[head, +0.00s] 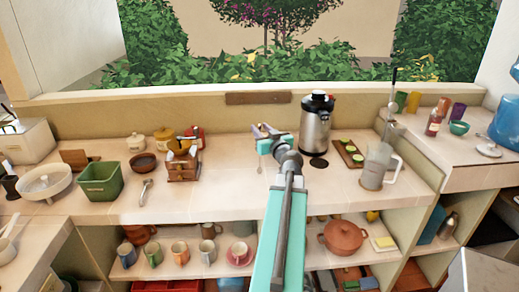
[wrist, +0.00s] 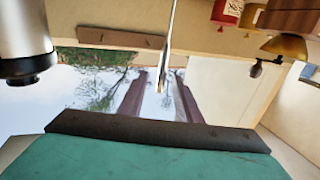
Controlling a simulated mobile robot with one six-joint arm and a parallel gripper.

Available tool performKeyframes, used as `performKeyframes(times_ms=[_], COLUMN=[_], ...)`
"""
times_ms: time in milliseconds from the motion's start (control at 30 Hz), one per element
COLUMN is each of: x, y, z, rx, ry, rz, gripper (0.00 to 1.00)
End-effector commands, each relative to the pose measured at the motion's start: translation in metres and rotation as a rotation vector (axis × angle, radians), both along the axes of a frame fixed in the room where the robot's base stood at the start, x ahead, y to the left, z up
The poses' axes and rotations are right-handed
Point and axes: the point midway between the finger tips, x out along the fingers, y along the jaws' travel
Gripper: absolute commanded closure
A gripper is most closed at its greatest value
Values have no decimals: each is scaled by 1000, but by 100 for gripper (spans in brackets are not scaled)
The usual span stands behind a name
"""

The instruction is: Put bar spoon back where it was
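The bar spoon (wrist: 172,40) is a thin silver rod. In the wrist view it runs from the top edge down to between the two dark fingers of my gripper (wrist: 161,74). In the head view the spoon (head: 259,162) hangs below my gripper (head: 262,132), over the counter and clear of other supports. My gripper appears shut on it, though finger contact is not clear. A brown wall rail (head: 258,98) is behind and above my gripper; it also shows in the wrist view (wrist: 120,38). The spoon's lower end is outside the wrist view.
The counter (head: 225,195) is bare between caddy and arm.

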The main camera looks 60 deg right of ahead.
Motion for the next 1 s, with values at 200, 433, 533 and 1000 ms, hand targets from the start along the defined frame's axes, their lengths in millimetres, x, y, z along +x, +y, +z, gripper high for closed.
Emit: performKeyframes(times_ms=[200,433,533,1000], x=[3,19,27,43], y=[-2,-12,-18,-29], z=[1,1,-1,-4], rx=[1,2,3,0], ry=[-1,0,0,0], rz=[0,2,1,1], gripper=[69,69,69,69])
